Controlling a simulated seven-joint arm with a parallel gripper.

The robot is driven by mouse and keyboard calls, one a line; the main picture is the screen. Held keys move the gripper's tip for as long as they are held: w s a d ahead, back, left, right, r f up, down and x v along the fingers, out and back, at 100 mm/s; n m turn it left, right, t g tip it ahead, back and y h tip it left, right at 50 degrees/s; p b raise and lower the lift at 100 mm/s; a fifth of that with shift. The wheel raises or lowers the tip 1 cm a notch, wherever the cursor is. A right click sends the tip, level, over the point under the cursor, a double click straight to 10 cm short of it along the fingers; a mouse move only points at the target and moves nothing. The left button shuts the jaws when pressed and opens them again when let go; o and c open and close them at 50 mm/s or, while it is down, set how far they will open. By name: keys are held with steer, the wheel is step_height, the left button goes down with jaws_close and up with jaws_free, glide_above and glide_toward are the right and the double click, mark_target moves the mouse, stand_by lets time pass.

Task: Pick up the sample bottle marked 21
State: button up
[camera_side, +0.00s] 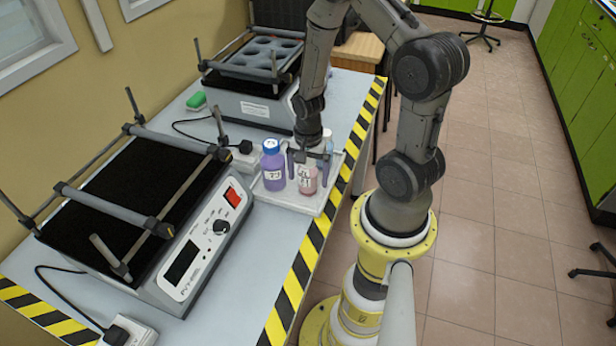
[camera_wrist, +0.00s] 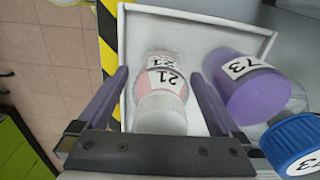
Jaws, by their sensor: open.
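The sample bottle marked 21 (camera_wrist: 163,80) has pink liquid, a white cap and a white label. It stands in the white tray (camera_wrist: 252,32), and in the side view the bottle (camera_side: 307,182) is at the tray's front right. My gripper (camera_wrist: 158,74) is open, with one finger on each side of this bottle in the wrist view. There appears to be a gap on both sides. In the side view my gripper (camera_side: 308,166) is over the bottle's upper part and hides its cap.
A purple bottle marked 73 (camera_wrist: 246,85) with a blue cap stands close beside the right finger. Another pale bottle (camera_side: 327,138) is partly hidden behind my gripper. A shaker with a black platform (camera_side: 130,200) stands left of the tray, another shaker (camera_side: 255,85) behind.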

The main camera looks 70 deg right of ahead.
steer(key=shift+c, duration=0.3)
steer(key=c, duration=1.5)
steer(key=shift+r, duration=0.15)
